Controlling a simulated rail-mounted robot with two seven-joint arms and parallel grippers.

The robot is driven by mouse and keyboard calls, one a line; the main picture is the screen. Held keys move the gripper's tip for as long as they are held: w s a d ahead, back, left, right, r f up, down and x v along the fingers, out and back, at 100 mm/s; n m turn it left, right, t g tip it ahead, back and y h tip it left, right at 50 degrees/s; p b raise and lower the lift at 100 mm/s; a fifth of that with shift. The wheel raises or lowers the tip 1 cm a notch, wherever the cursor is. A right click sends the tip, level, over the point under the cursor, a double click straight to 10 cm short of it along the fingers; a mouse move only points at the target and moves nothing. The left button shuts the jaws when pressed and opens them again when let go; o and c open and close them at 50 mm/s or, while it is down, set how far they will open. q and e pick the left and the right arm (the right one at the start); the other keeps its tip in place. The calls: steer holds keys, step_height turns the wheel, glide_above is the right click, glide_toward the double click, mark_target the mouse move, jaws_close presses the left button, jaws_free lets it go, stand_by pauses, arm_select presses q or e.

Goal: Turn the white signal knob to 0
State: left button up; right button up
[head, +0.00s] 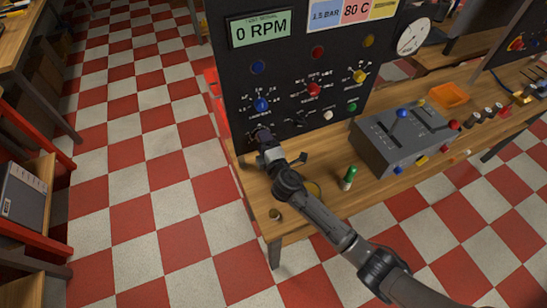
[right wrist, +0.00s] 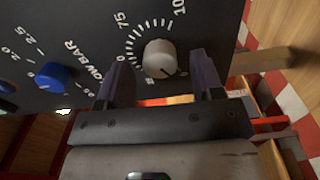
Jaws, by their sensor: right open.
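The white signal knob (right wrist: 160,58) is on the black panel in the right wrist view, with a printed scale around it showing 75 and 100 marks. A dark line on its face points toward the lower right. My right gripper (right wrist: 164,75) is open, with one dark finger on each side of the knob and a visible gap on both sides. In the head view my right gripper (head: 262,138) is at the panel's lower left and hides the knob. My left gripper is not in view.
The black panel (head: 230,90) carries a 0 RPM display (head: 260,29), a blue knob (head: 261,105), a red knob (head: 313,89) and a yellow knob (head: 359,76). A grey box (head: 400,140) and a green-topped item (head: 349,176) stand on the wooden bench right of my arm.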

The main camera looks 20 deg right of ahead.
steer(key=s, duration=1.2)
steer(key=shift+s+p, duration=0.35)
steer(key=shift+p, duration=0.05)
